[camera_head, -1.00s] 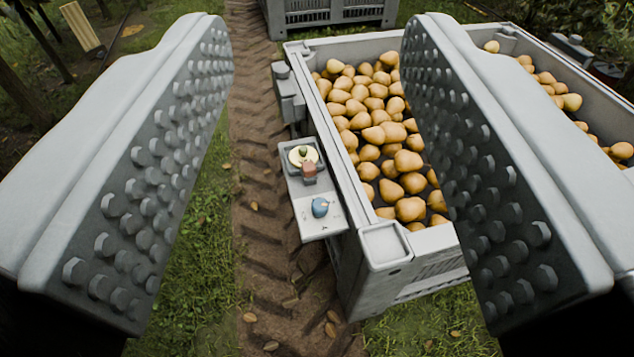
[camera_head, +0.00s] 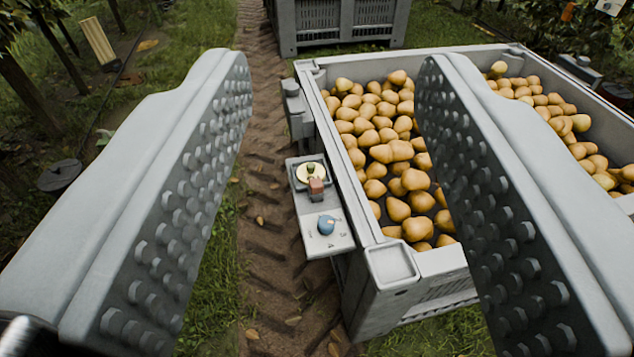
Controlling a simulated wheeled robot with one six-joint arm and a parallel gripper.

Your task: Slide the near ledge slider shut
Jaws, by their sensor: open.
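My gripper (camera_head: 335,90) is open and empty, its two studded fingers reaching in from the left and right edges. Between them, farther off and lower, a small grey ledge (camera_head: 318,243) sticks out from the left side of a pear bin. On the ledge are a pale yellow disc (camera_head: 301,181) with a green knob (camera_head: 311,169), a reddish-brown block (camera_head: 316,189) and a blue knob (camera_head: 326,225) with small marks around it. The block overlaps the disc's near edge in the picture. I cannot tell for certain which part is the slider, or whether it is shut. Nothing touches the ledge.
The grey bin (camera_head: 392,265) full of pears (camera_head: 397,208) fills the right, partly behind my right finger. A grey box (camera_head: 297,110) is fixed to its side beyond the ledge. Another bin (camera_head: 345,22) stands behind. A dirt track (camera_head: 268,240) with grass runs left of the ledge.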

